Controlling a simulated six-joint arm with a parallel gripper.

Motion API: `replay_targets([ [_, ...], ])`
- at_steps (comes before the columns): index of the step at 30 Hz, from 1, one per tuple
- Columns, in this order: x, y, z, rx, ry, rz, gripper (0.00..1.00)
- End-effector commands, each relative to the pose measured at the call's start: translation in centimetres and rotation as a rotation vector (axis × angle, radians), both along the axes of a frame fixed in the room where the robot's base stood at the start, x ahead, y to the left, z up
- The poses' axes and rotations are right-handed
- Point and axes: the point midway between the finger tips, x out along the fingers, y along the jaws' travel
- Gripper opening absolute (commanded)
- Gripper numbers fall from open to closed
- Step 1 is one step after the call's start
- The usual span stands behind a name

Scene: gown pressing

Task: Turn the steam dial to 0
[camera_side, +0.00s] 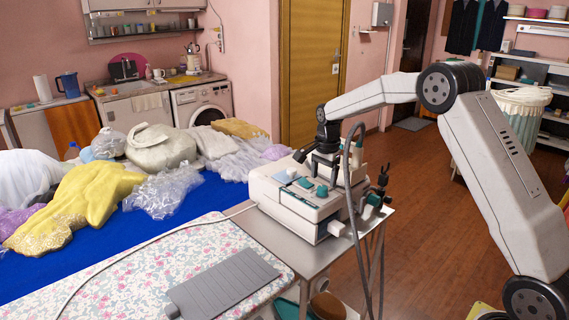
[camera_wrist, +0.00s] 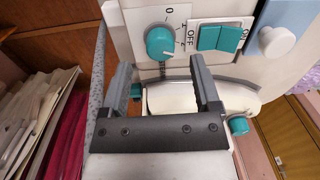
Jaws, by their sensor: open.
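The steam dial (camera_wrist: 160,43) is a round teal knob on the white front panel of the steam unit (camera_side: 290,205), in the upper middle of the wrist view. A printed 0 stands above it, with further marks to its upper right. I cannot tell for sure which mark the dial points to. My gripper (camera_wrist: 160,66) is open, its two grey fingers apart on either side of the dial in the picture, with nothing between them. Whether they reach around the dial is unclear.
A teal ON/OFF switch (camera_wrist: 218,37) sits right of the dial, and a white knob (camera_wrist: 276,41) further right. A dark hose (camera_side: 352,220) hangs beside the unit. A floral ironing board (camera_side: 130,270) with a grey rest (camera_side: 222,284) lies in front.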

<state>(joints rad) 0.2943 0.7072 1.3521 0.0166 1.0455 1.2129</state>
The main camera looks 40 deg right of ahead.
Motion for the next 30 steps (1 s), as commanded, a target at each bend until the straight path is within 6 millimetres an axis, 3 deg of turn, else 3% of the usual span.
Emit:
replay_targets([
  [9, 0.1, 0.0, -3.2, 0.001, 0.001, 0.000, 0.80],
  [20, 0.1, 0.0, -3.5, 0.001, -0.001, 0.000, 0.80],
  [27, 0.1, 0.0, -3.5, 0.001, -0.001, 0.000, 0.07],
  [28, 0.1, 0.0, -3.5, 0.001, -0.001, 0.000, 0.00],
  [30, 0.1, 0.0, -3.5, 0.001, -0.001, 0.000, 0.00],
])
